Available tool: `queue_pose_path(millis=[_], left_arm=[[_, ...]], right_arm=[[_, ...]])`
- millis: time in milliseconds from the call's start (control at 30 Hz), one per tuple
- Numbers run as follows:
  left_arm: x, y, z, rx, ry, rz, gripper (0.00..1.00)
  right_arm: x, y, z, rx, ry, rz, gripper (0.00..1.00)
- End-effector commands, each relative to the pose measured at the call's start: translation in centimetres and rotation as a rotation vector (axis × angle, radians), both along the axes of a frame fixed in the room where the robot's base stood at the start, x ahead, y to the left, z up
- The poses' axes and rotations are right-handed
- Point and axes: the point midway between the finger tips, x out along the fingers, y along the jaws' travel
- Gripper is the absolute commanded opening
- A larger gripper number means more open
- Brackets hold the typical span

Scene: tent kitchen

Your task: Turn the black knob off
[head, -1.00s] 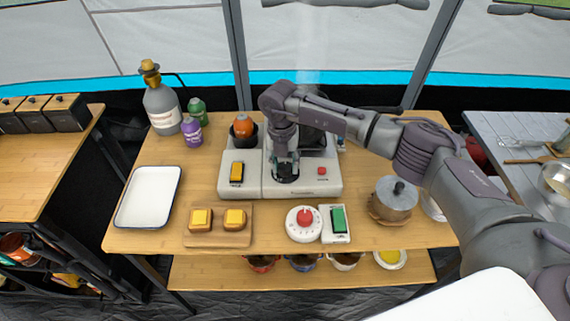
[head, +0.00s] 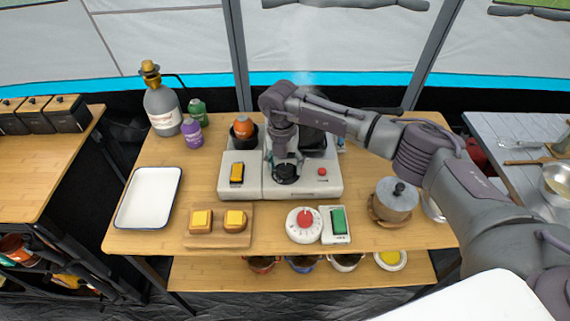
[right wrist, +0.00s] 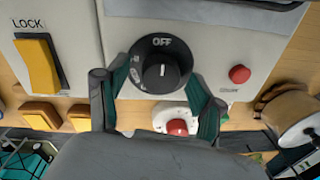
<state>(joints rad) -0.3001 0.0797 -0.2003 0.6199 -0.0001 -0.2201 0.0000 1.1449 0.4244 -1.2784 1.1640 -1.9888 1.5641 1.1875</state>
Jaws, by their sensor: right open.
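The black knob (head: 286,173) is on the front of the white stove unit (head: 255,187), between a yellow switch and a red button. In the right wrist view the round knob (right wrist: 160,72) has an OFF label above it. A short white mark on the knob lies below that label. My right gripper (head: 285,158) is just above the knob, pointing down. In the right wrist view its two fingers (right wrist: 156,88) are spread apart on either side of the knob with nothing held. I cannot tell whether they touch it. My left gripper is not in view.
The yellow switch (head: 237,173) and red button (head: 322,171) flank the knob. In front are a white dial (head: 304,236) with a red centre and a green switch (head: 338,220). A pot (head: 395,195) stands to the right, an empty white tray (head: 127,218) to the left.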

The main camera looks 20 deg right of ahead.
Motion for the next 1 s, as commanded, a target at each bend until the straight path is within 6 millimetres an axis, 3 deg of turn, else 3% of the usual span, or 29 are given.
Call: queue_pose_path(millis=[267,700,1000], left_arm=[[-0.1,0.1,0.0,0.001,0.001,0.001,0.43],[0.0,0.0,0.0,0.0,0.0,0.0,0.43],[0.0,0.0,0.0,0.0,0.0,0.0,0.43]], right_arm=[[0.1,0.0,1.0,0.0,-0.001,0.001,0.67],[0.3,0.5,9.7,0.001,-0.003,0.001,0.67],[0.3,0.6,12.0,0.0,0.001,0.0,0.67]])
